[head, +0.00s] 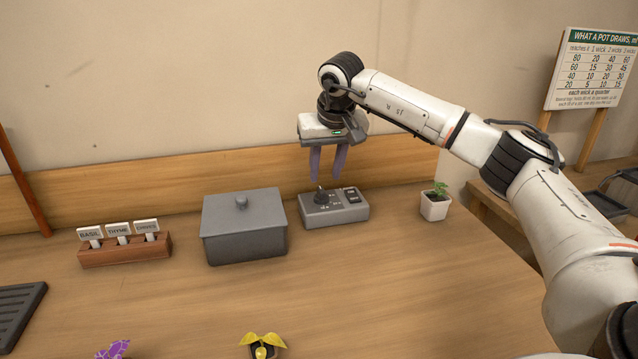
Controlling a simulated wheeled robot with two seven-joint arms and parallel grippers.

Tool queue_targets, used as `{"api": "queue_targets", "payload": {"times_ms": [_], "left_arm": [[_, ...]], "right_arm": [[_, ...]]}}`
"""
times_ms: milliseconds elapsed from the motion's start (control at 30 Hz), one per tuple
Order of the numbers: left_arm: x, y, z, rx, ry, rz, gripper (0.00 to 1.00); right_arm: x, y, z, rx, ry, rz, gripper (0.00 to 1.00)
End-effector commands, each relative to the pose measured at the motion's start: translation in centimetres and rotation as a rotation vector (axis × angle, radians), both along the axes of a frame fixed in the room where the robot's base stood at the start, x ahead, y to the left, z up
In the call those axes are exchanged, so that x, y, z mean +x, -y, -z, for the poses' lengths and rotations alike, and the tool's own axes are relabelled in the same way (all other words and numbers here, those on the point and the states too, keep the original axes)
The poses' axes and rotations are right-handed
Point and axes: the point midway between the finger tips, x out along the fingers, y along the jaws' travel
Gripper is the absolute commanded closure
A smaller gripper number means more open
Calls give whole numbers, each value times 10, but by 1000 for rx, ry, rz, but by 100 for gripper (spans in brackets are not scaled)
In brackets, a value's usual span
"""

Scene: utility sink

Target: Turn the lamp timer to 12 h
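The lamp timer looks to be the grey box (335,214) near the back of the bench, in the middle of the head view. A dark knob (321,196) stands on its top at the left, with small marks around it too small to read. Dark switches (352,196) sit on its right part. My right gripper (325,180) points down just above the box, its two fingers apart with a gap between them. The fingertips are close above the knob and seem not to touch it; the gripper is empty. My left gripper is not in view.
A grey lidded box (244,238) stands close left of the timer. A small potted plant (435,203) stands to the right. A wooden rack with herb labels (125,253) is at the left. A yellow-leaved plant (263,345) is at the front. The bench before the timer is clear.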

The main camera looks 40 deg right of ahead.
Motion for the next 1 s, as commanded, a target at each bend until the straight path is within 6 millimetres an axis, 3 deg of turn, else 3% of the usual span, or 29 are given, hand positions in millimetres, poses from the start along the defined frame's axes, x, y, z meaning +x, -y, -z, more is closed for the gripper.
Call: {"api": "queue_targets", "payload": {"times_ms": [100, 300, 700, 900, 1000], "left_arm": [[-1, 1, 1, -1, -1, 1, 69], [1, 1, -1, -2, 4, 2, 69], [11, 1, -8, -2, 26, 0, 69], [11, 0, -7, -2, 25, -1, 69], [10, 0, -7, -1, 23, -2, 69]], "right_arm": [[7, 4, 22, 0, -3, -1, 69], [16, 8, 45, 0, -1, -1, 69], [19, 10, 53, 0, 0, -1, 69], [19, 10, 52, 0, 1, -1, 100], [19, 10, 52, 0, 1, -1, 100]]}}
